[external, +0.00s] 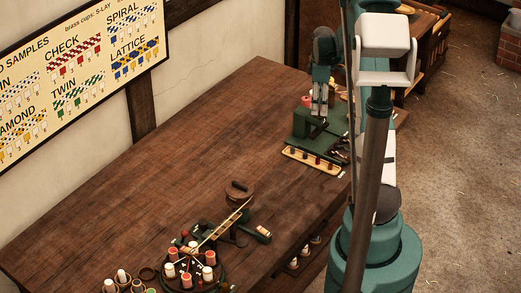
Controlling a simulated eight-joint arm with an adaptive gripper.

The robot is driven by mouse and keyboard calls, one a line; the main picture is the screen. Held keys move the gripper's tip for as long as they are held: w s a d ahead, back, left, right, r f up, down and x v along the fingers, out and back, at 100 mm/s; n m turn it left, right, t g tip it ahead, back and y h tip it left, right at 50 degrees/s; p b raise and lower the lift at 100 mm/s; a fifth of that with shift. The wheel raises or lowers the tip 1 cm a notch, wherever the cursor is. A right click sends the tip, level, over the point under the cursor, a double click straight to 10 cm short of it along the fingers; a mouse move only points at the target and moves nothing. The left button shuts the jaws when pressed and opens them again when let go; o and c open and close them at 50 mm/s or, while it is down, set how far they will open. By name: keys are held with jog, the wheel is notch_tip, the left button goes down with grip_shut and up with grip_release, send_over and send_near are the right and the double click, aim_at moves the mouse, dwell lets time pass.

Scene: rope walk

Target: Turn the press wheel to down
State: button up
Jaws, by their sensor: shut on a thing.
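A green bench machine (333,148) stands at the far right end of the wooden table. My gripper (319,116) points down at its top, fingers close together. It is shut on a small part there, which I take to be the press wheel; the fingers cover most of it, and its turn position cannot be read. A pinkish-red spool (307,100) shows just left of the fingers.
A yellow tray (311,160) with small dark pieces lies before the machine. A round wooden piece (239,191), a braiding stand with several bobbins (187,281) and loose cups (123,278) are nearer. The table's middle (190,150) is clear.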

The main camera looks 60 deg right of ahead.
jog(key=m+b, duration=0.3)
jog(key=m, duration=0.2)
jog(key=shift+f+m, duration=0.1)
jog(key=shift+m, duration=0.2)
jog(key=m+b, duration=0.2)
jog(key=m, duration=0.4)
jog(key=m+b, duration=0.1)
jog(key=m, duration=0.5)
jog(key=shift+m+b, duration=0.3)
jog(key=shift+b, duration=0.1)
jog(key=m+b, duration=0.1)
jog(key=m, duration=0.5)
jog(key=o, duration=0.9)
jog(key=shift+r, duration=6.1)
